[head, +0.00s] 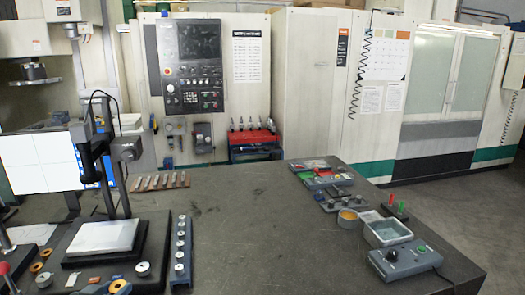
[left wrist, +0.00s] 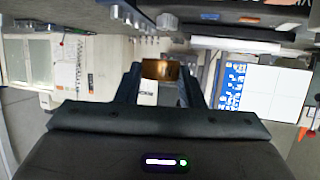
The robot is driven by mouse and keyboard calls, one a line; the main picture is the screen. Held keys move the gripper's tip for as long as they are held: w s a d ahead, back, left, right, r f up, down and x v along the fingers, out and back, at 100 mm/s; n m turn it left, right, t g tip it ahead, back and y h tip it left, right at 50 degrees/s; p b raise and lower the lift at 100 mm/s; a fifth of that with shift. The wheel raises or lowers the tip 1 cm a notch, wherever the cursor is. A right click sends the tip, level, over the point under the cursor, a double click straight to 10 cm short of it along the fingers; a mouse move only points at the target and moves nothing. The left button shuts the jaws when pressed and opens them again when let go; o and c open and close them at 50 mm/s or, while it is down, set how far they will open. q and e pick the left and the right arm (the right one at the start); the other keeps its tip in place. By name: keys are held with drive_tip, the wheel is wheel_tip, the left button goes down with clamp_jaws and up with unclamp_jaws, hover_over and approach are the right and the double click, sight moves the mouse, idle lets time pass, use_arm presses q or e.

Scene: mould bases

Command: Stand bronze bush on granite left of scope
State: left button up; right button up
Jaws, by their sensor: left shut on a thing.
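In the left wrist view, which looks upside down, my left gripper (left wrist: 160,76) is shut on the bronze bush (left wrist: 160,68). The bush sits between the two dark fingers, clear of any surface there. I cannot make out this gripper clearly in the head view. The scope (head: 98,122) is a black upright stand with a cable and a side knob, behind a white plate (head: 103,236) on a dark base. The dark grey granite top (head: 270,235) spreads around it. My right gripper is not in view.
Bronze rings (head: 35,267) and silver pieces crowd the near left. A dark strip with silver plugs (head: 180,250) stands right of the scope. A white monitor (head: 38,160) is at the left. Boxes and a tray (head: 388,231) line the right edge. The middle is clear.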

use_arm(q)
drive_tip(key=shift+w+d+f, duration=0.15)
drive_tip(key=shift+d+f, duration=0.05)
drive_tip(key=shift+f, duration=0.2)
drive_tip(key=shift+d+f, duration=0.15)
drive_tip(key=shift+d, duration=0.15)
drive_tip(key=d+f+b, duration=0.1)
drive_tip(key=d, duration=0.3)
drive_tip(key=d+f+b, duration=0.1)
drive_tip(key=d+f, duration=0.1)
drive_tip(key=d, duration=0.2)
drive_tip(key=d+f+b, duration=0.2)
drive_tip(key=d, duration=0.1)
drive_tip(key=shift+w+d+f, duration=0.15)
drive_tip(key=shift+w+d, duration=0.2)
drive_tip(key=shift+d, duration=0.05)
drive_tip(key=shift+w+d, duration=0.1)
drive_tip(key=shift+d, duration=0.25)
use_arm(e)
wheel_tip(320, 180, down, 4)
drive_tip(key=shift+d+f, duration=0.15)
